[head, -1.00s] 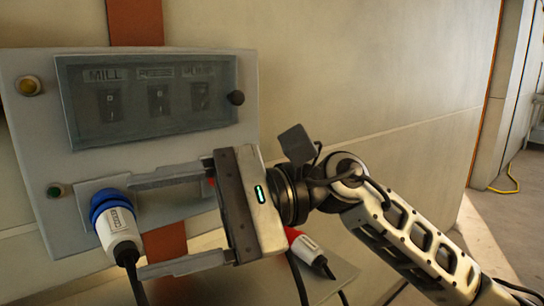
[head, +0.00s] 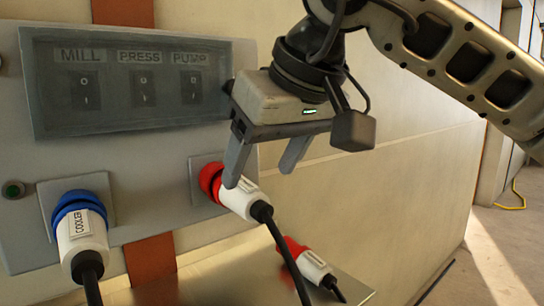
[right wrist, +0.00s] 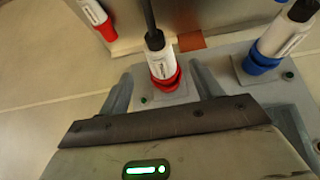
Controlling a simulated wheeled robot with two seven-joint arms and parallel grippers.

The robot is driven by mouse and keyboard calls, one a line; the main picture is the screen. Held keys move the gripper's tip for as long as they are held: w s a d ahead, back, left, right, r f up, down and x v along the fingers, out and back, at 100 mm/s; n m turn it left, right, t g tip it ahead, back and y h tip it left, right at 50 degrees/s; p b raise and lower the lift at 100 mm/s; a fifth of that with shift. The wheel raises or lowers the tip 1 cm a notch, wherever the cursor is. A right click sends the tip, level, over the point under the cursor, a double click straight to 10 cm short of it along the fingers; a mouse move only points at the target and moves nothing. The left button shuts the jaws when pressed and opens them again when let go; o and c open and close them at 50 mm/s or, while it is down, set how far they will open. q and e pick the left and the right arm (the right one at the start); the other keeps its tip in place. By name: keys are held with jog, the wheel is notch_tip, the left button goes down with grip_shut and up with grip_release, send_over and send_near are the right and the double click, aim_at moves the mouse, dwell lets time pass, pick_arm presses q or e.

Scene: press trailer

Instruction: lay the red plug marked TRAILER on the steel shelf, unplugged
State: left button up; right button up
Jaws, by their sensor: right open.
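One red plug (head: 238,196) with a white body and black cable sits in a socket on the grey panel; its label is too small to read. A second red plug (head: 305,265) lies on the steel shelf (head: 210,286), its label also unreadable, so I cannot tell which is marked TRAILER. My right gripper (head: 260,174) is open and empty, pointing down above and beside the plugged red plug. In the right wrist view this plug (right wrist: 162,62) shows beyond and between the open fingers (right wrist: 160,82). The shelf plug (right wrist: 93,12) is at top left there. My left gripper is out of view.
A blue plug labelled COOLER (head: 80,235) sits in the panel (head: 110,180) to the left. A covered switch box (head: 130,85) marked MILL, PRESS and PUMP is above. Black cables hang from the plugs. The wall to the right is clear.

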aim_at(252, 190)
jog(key=shift+b+x, duration=0.95)
jog(key=shift+x, duration=2.9)
jog(key=c, duration=1.2)
